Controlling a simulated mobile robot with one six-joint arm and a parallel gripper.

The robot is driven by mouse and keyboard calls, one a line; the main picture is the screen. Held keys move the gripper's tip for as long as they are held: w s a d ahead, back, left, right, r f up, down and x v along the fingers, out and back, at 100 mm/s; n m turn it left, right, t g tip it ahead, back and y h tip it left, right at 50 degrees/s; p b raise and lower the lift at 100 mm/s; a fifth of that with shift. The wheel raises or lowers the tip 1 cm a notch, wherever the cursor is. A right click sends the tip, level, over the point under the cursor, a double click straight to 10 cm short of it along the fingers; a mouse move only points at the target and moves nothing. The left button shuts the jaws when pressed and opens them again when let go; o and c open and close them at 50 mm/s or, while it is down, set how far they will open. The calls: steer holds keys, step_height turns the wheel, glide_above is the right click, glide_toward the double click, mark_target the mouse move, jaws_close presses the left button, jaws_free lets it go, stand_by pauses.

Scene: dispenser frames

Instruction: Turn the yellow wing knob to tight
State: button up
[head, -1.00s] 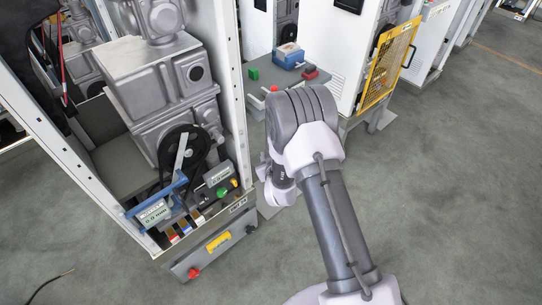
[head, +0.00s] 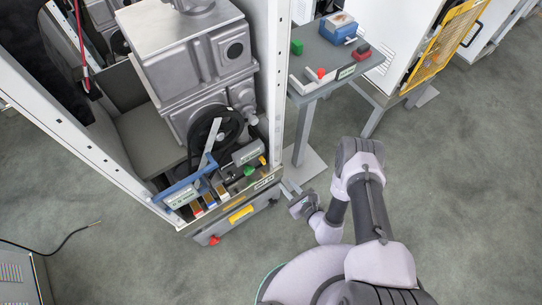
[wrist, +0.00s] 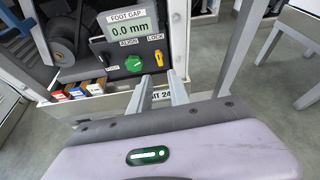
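The yellow wing knob (wrist: 159,57) sits on the dark panel under the word LOCK, its wing roughly upright in the wrist view. It is a small yellow spot in the head view (head: 262,160). My gripper (wrist: 161,82) is open and empty, its two fingers apart and pointing toward the panel. The fingertips appear below and short of the knob, not touching it. In the head view my gripper (head: 287,187) is in front of the cabinet's lower right corner. Any tight marking is too small to read.
A green knob (wrist: 134,64) marked ALIGN is left of the yellow one. The display (wrist: 128,27) above reads FOOT GAP 0.0 mm. Colored blocks (wrist: 90,87) fill a tray at left. A cabinet post (head: 277,90) and a side table (head: 335,60) stand to the right.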

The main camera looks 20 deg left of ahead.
mark_target(264, 161)
steer(key=b+x, duration=0.6)
steer(key=x, duration=1)
steer(key=shift+s+a+b, duration=0.15)
steer(key=shift+s+b, duration=0.1)
steer(key=shift+b, duration=0.05)
steer(key=shift+w+a, duration=0.3)
jaws_close()
